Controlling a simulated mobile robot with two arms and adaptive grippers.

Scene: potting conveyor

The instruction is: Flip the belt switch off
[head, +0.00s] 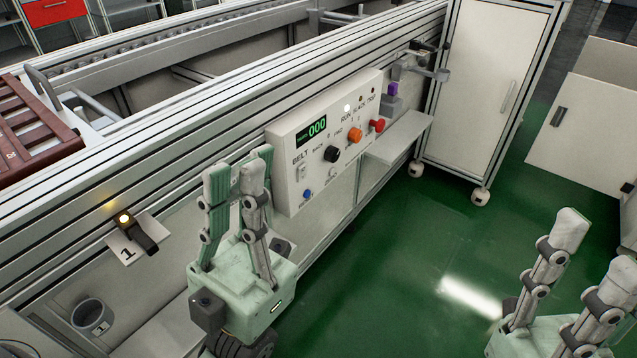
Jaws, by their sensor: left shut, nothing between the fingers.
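The control panel (350,130) is a white box on the side of the conveyor. The belt switch (301,173) is a small white part under the word BELT at the panel's left end. I cannot tell which way it is set. My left gripper (236,182) is shut and empty, its fingers pointing up just left of the switch. The fingers overlap the panel's left edge in the picture; I see no contact with the switch. The green display (311,128) reads 000, and the lamp by RUN (347,108) is lit white. My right gripper (597,250) is open and empty at the lower right.
A narrow shelf (400,138) juts out right of the panel. A white cabinet (489,85) stands beyond. Green floor (430,240) is clear.

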